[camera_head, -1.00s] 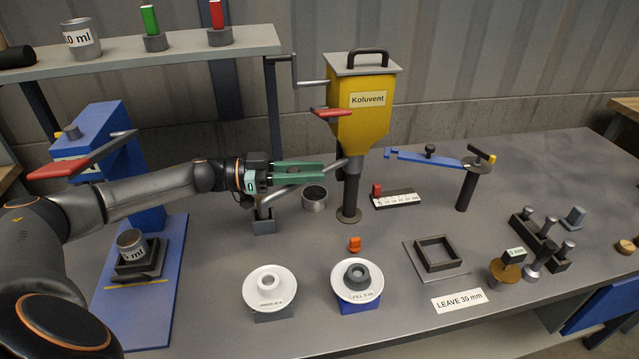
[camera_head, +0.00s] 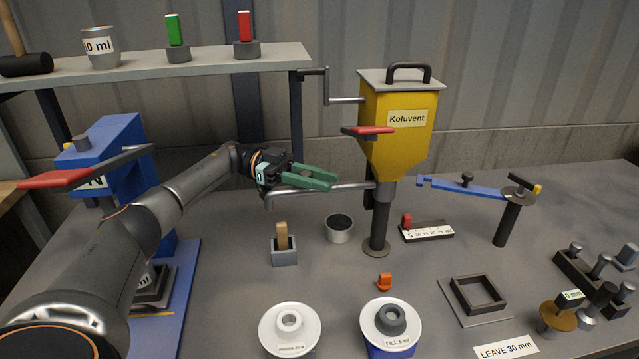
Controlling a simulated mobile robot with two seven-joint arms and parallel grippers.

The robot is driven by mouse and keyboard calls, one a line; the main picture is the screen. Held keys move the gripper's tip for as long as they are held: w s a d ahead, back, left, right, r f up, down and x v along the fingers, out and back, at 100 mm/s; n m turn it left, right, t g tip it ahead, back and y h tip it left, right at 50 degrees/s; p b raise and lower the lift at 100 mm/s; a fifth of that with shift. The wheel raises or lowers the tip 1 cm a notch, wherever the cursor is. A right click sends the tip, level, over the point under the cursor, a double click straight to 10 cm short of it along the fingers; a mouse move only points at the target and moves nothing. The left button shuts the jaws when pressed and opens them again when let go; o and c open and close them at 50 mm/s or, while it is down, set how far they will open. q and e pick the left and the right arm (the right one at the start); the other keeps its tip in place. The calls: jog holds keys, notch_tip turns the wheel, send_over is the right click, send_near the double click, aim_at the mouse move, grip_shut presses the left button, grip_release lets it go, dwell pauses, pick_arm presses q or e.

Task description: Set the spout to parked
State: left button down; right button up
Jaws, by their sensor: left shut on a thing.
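The yellow Koluvent hopper (camera_head: 396,125) stands on a grey column at the back middle. Its grey spout (camera_head: 350,187) runs out to the left from the column below the hopper, roughly level. The spout's free end turns down near my left wrist, above the table. No parked mark for the spout can be made out. My right gripper is not in view.
A grey block with a wooden piece (camera_head: 283,242) and a grey cup (camera_head: 339,228) stand below the spout. A shelf (camera_head: 200,65) and blue press (camera_head: 112,150) are at left. A blue arm on a post (camera_head: 465,187) stands at right.

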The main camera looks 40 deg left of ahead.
pick_arm(q)
jog(key=c, duration=0.6)
grip_release()
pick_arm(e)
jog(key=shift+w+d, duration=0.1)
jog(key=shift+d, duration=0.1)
pick_arm(q)
jog(key=a+b, duration=0.1)
jog(key=a, duration=0.1)
jog(key=s+a+b, duration=0.1)
jog(key=a, duration=0.1)
jog(key=a+b, duration=0.2)
jog(key=a, duration=0.1)
jog(key=shift+s+a, duration=0.1)
jog(key=shift+s, duration=0.15)
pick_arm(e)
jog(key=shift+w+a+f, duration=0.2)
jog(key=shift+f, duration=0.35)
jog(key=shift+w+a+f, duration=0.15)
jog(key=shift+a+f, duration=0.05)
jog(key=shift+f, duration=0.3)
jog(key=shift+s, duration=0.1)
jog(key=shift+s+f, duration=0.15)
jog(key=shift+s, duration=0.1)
